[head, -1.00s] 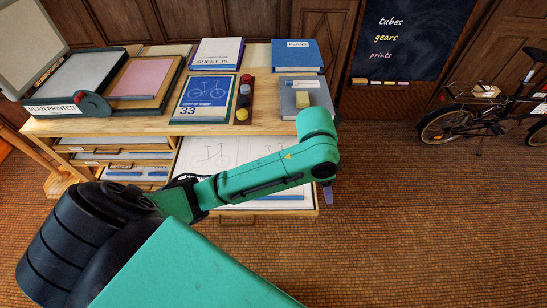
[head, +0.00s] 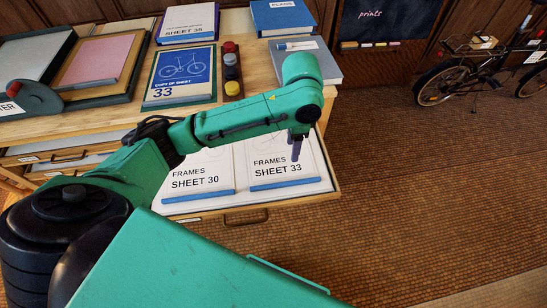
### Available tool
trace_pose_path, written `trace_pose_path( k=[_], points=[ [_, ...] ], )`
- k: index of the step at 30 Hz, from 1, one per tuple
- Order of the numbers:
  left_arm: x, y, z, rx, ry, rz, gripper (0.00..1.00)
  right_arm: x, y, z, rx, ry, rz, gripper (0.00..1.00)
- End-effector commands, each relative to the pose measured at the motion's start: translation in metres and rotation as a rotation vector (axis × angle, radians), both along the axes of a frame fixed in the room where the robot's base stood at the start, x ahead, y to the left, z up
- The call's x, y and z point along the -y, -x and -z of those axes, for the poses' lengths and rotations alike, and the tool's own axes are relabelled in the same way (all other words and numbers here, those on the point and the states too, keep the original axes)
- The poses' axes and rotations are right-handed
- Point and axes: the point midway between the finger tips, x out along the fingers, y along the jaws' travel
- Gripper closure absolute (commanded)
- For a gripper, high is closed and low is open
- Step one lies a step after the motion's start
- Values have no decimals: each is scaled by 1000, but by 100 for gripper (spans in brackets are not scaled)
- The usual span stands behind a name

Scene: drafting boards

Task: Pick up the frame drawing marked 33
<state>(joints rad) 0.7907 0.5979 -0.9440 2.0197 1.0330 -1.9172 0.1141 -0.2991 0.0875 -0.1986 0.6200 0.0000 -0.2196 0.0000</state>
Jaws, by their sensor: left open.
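The white drawing labelled FRAMES SHEET 33 (head: 281,171) lies flat in the open drawer, on its right side, with a blue strip along its front edge. My left arm hides much of its upper part. My left gripper (head: 296,155) points down over the right part of this drawing, open, with nothing visible between its fingers. I cannot tell how high it is above the sheet. A similar white drawing labelled FRAMES SHEET 30 (head: 201,178) lies to its left. My right gripper is not in view.
On the cabinet top lie a blue bicycle print marked COPY OF SHEET 33 (head: 182,68), a SHEET 35 pad (head: 188,24), a blue PLANS book (head: 283,17), a grey book (head: 318,65) and a holder with coloured knobs (head: 232,72). The floor to the right is clear up to a bicycle (head: 480,62).

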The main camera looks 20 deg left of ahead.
Motion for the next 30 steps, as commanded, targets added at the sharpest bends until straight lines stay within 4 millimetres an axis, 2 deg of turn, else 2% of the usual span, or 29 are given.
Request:
trace_pose_path(
  k=[1,6,11,18,25,30],
  points=[
    [0,0,34,-1,-1,-1,46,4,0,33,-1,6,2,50],
    [-1,0,75,0,0,-1,46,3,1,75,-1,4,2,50],
    [-1,0,89,-2,0,-2,46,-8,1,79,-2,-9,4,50],
    [-1,1,148,-3,-1,-2,46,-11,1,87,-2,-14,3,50],
    [-1,0,181,-1,0,-1,46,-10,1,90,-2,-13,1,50],
    [-2,-1,214,-1,-2,-1,46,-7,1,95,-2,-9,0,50]
  ],
)
